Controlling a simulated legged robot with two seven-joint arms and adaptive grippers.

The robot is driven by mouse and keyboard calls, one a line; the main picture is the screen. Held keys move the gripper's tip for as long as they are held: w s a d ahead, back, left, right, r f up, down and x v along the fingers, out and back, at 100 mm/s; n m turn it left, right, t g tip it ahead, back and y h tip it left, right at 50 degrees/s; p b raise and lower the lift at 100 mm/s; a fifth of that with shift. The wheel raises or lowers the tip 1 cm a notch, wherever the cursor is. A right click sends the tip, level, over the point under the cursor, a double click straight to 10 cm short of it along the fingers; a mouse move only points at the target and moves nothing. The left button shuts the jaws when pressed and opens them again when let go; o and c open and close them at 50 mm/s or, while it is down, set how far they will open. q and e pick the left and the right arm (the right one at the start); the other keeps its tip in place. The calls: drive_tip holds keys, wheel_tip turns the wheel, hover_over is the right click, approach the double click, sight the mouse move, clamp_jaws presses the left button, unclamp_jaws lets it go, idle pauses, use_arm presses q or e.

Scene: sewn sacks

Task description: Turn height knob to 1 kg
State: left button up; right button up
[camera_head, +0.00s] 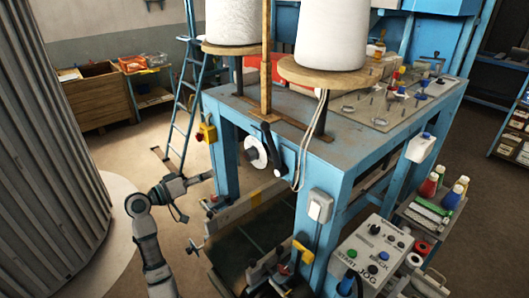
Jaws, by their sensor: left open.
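A round white dial (256,151) with a dark centre and a black lever (272,148) beside it is on the front of the blue machine (333,165). It looks like the height knob; its markings are too small to read. My left gripper (196,195) is open and empty. It is in the air to the left of the machine, lower than the dial and well apart from it. I do not make out my right gripper.
White thread cones (331,34) stand on wooden discs above the machine. A control box (367,257) and a bottle cart (433,208) are at the lower right. A blue ladder (181,105) leans behind. A grey ribbed column (50,150) fills the left. Open floor lies between column and machine.

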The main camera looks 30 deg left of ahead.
use_arm(q)
drive_tip(key=p, duration=0.2)
approach(247, 157)
drive_tip(key=p+x, duration=0.2)
drive_tip(key=x, duration=0.7)
drive_tip(key=shift+w, duration=0.45)
drive_tip(key=shift+w+d, duration=0.3)
drive_tip(key=shift+w, duration=0.2)
use_arm(e)
drive_tip(key=shift+s+d+r, duration=0.1)
drive_tip(key=shift+d+r, duration=0.15)
drive_tip(key=shift+r, duration=0.8)
drive_tip(key=shift+s+d+r, duration=0.1)
drive_tip(key=shift+d+r, duration=0.1)
drive_tip(key=shift+r, duration=0.8)
use_arm(q)
drive_tip(key=shift+a, duration=0.15)
drive_tip(key=c, duration=0.7)
drive_tip(key=shift+s, duration=0.1)
drive_tip(key=c, duration=0.4)
drive_tip(key=shift+c, duration=0.2)
use_arm(e)
drive_tip(key=shift+a, duration=0.2)
